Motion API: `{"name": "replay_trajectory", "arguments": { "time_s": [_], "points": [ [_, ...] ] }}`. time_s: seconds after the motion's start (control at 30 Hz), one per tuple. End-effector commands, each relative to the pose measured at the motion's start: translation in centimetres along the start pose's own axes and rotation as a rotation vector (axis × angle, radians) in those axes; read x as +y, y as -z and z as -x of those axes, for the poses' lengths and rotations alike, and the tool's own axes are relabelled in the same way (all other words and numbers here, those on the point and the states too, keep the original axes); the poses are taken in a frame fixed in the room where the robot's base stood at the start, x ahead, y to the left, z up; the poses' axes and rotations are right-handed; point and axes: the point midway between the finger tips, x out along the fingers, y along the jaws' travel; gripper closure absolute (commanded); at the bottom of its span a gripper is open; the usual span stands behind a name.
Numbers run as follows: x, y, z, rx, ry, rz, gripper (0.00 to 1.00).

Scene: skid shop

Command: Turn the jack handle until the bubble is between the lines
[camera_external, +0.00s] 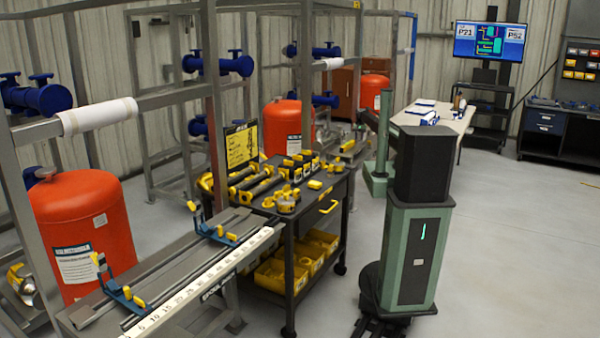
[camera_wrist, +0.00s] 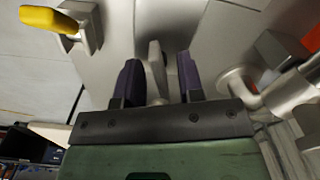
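In the wrist view my gripper (camera_wrist: 157,78) points at a grey metal surface (camera_wrist: 110,50). Its two dark purple fingers stand apart. A narrow light grey upright piece (camera_wrist: 156,70) shows between them, with a gap on each side; I cannot tell whether it is the jack handle. A yellow grip (camera_wrist: 48,19) on a grey metal mount (camera_wrist: 84,28) is at the upper left, apart from the fingers. I cannot make out a bubble or its lines in either view. In the external view my gripper cannot be made out.
A grey rounded fitting with a pipe (camera_wrist: 240,85) is close on the right of my gripper. In the external view a tool cart (camera_external: 290,222), a ruled bench (camera_external: 190,280), orange tanks (camera_external: 85,225) and steel frames stand left of my column. Open floor lies right.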

Motion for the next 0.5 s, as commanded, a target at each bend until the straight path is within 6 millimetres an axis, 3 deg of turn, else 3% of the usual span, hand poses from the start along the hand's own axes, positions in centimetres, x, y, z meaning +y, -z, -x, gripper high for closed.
{"name": "replay_trajectory", "arguments": {
  "time_s": [0.1,0.5],
  "points": [
    [0.0,0.0,1.9,0.0,0.0,0.0,0.65],
    [0.0,0.0,6.1,0.0,0.0,0.0,0.65]
  ]
}}
